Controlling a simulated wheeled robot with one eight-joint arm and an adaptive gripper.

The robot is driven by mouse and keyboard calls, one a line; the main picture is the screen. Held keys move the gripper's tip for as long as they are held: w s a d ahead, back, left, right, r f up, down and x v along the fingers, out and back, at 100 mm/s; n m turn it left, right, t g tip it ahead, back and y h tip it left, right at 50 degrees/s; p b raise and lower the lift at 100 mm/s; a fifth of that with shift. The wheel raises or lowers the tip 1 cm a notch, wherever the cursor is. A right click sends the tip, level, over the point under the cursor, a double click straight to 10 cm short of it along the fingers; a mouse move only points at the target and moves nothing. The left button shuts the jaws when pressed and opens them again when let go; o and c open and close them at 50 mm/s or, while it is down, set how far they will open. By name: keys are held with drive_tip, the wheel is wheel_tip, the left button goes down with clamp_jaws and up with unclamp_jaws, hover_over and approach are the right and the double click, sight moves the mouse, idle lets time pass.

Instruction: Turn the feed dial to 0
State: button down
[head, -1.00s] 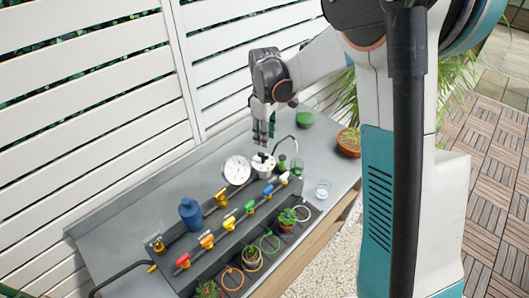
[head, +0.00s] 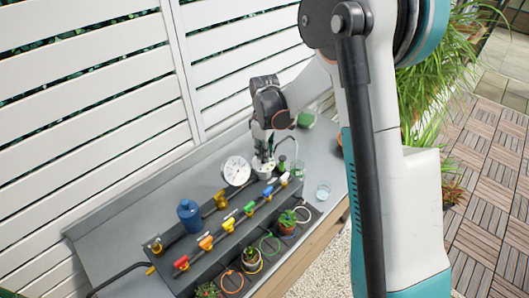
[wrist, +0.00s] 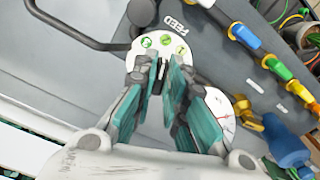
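The feed dial is a round white disc (wrist: 160,48) with several green marks, beside the word FEED on a grey panel. In the head view the dial (head: 263,173) sits right of the pressure gauge, partly hidden under my gripper. My gripper (wrist: 160,72) is over the dial, with its teal-padded fingers apart on either side of a narrow dark knob (wrist: 156,77). I cannot tell if the pads touch the knob. In the head view my gripper (head: 263,154) points down onto the dial.
A white gauge (head: 237,170) stands just left of the dial. A row of coloured valves (head: 228,225) and a blue bottle (head: 189,212) are toward the front left. A curved dark pipe (wrist: 75,35) passes near the dial. Small pots and a glass (head: 323,190) stand at the right.

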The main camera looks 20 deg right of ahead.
drive_tip(key=shift+m, duration=0.3)
drive_tip(key=m+b, duration=0.2)
drive_tip(key=m, duration=0.1)
drive_tip(key=shift+s+a+f+m, duration=0.1)
drive_tip(key=shift+m, duration=0.2)
drive_tip(key=m+b, duration=0.1)
drive_tip(key=m, duration=0.2)
drive_tip(key=shift+m, duration=0.4)
drive_tip(key=m+b, duration=0.1)
drive_tip(key=m, duration=0.3)
drive_tip(key=shift+a, duration=0.15)
drive_tip(key=shift+a+m+b, duration=0.1)
drive_tip(key=shift+m+b, duration=0.25)
drive_tip(key=shift+m, duration=1.75)
drive_tip(key=c, duration=1.7)
unclamp_jaws()
drive_tip(key=shift+o, duration=0.2)
